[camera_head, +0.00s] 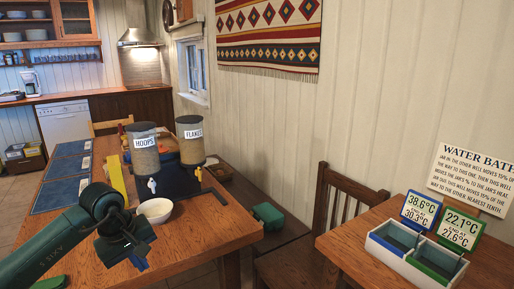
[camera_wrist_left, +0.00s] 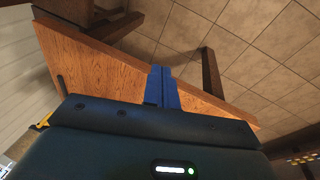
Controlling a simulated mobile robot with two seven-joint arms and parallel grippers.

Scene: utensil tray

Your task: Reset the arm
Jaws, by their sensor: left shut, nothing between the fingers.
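My left arm comes in from the left in the head view, dark green. Its gripper (camera_head: 141,264) hangs over the near end of the wooden table (camera_head: 195,228). In the left wrist view the two blue fingers (camera_wrist_left: 162,86) lie side by side, shut with nothing between them. Below them show the table's edge and the tiled floor. My right gripper is in neither view.
A white bowl (camera_head: 155,210) stands just behind the gripper. Hoops (camera_head: 145,160) and flakes (camera_head: 190,150) dispensers stand further back. Blue mats (camera_head: 62,170) lie at the left. A second table (camera_head: 350,262) at the right holds a two-well box (camera_head: 400,262) and temperature signs.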

